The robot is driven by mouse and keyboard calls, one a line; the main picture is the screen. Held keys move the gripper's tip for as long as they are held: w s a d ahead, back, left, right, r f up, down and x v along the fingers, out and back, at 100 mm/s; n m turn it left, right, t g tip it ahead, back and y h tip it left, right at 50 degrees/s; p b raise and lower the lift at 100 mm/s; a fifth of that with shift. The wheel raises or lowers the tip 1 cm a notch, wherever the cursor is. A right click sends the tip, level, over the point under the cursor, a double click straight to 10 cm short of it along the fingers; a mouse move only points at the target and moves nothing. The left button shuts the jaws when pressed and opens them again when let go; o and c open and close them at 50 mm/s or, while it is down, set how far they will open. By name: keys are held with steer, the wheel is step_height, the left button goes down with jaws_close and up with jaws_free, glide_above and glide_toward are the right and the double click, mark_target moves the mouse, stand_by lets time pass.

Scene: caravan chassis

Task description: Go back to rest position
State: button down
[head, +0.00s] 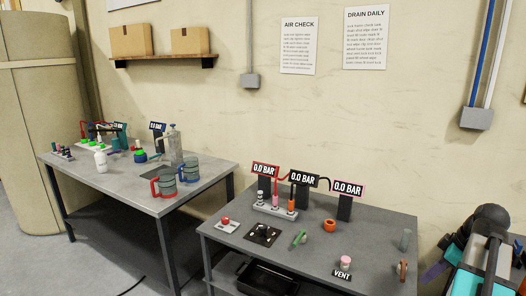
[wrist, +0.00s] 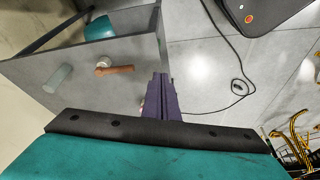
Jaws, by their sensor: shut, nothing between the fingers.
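My gripper (wrist: 161,97) shows in the wrist view as dark purple fingers closed together, with nothing between them. It is beside the edge of a grey table (wrist: 85,60), over or near the floor; its height is hard to judge.
An orange-brown lever (wrist: 115,69) and a grey cylinder (wrist: 57,78) are on the table close to my gripper. A black cable (wrist: 240,60) lies on the floor. Yellow bent pieces (wrist: 293,143) are at lower right. The back table (head: 120,185) holds mugs and bottles.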

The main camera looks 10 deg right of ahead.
steer(key=w+a+f+n+g+y, duration=0.1)
steer(key=w+a+f+n+g, duration=0.15)
steer(key=a+f, duration=0.8)
steer(key=w+a+f+n+g+y, duration=0.15)
steer(key=w+a+f, duration=0.25)
steer(key=a+f, duration=0.7)
steer(key=s+a+f+g, duration=0.2)
steer(key=s+a+f, duration=0.1)
steer(key=a+f, duration=0.35)
steer(key=s+a+f+g, duration=0.1)
steer(key=s+a+f, duration=0.2)
steer(key=a+f, duration=0.3)
steer(key=s+a+f+m+g+h, duration=0.1)
steer(key=s+a+f+m, duration=0.3)
steer(key=s+f, duration=0.4)
steer(key=s+a+f+m+h, duration=0.3)
steer(key=s+f+m, duration=0.3)
steer(key=s+f, duration=0.2)
steer(key=shift+s+a+f+g+h, duration=0.35)
steer(key=shift+a+f+g, duration=0.05)
steer(key=shift+f, duration=0.15)
